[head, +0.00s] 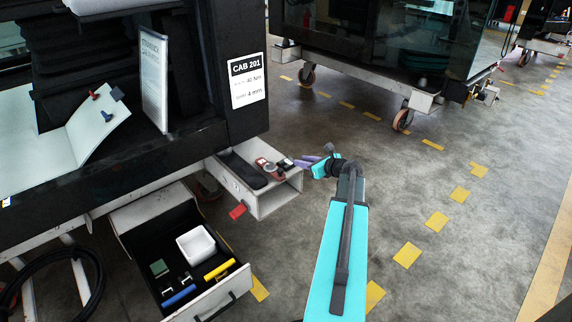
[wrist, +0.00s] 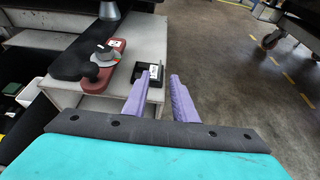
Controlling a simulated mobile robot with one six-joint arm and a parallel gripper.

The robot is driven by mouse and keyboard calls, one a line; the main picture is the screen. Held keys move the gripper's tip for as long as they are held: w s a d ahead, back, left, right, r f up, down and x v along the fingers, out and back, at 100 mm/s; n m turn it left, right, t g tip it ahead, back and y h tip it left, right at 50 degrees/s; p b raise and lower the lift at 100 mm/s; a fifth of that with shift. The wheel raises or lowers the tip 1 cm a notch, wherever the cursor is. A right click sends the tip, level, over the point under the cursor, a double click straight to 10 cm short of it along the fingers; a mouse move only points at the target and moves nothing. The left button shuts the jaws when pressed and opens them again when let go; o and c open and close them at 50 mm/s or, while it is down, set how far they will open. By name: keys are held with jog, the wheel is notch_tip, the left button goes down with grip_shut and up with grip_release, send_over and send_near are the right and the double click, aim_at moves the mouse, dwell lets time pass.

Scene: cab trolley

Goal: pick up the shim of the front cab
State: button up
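My gripper (head: 311,163) hangs just right of a white box-shaped ledge (head: 264,202) at the front cab's corner. In the wrist view its two purple fingers (wrist: 158,84) are apart with nothing held between them. A small black piece with a white label (wrist: 149,73) lies on the ledge, just beyond the left fingertip; it also shows in the head view (head: 285,163). It may be the shim, but I cannot tell for sure. Left of it lies a red tool with a grey round part (wrist: 106,52), which also shows in the head view (head: 267,166).
A dark pad (head: 243,171) lies on the ledge. A sign (head: 248,80) reads CAB 201, 40 Nm, 4 mm. Below is an open drawer (head: 238,283) with a white tray (head: 196,245) and tools. A second cab trolley (head: 350,72) stands behind. Floor on the right is clear.

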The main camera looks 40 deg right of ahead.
aim_at(296, 167)
jog(key=shift+b+x, duration=0.9)
jog(key=shift+x, duration=1.6)
jog(key=shift+r, duration=0.1)
jog(key=shift+c, duration=0.3)
grip_shut()
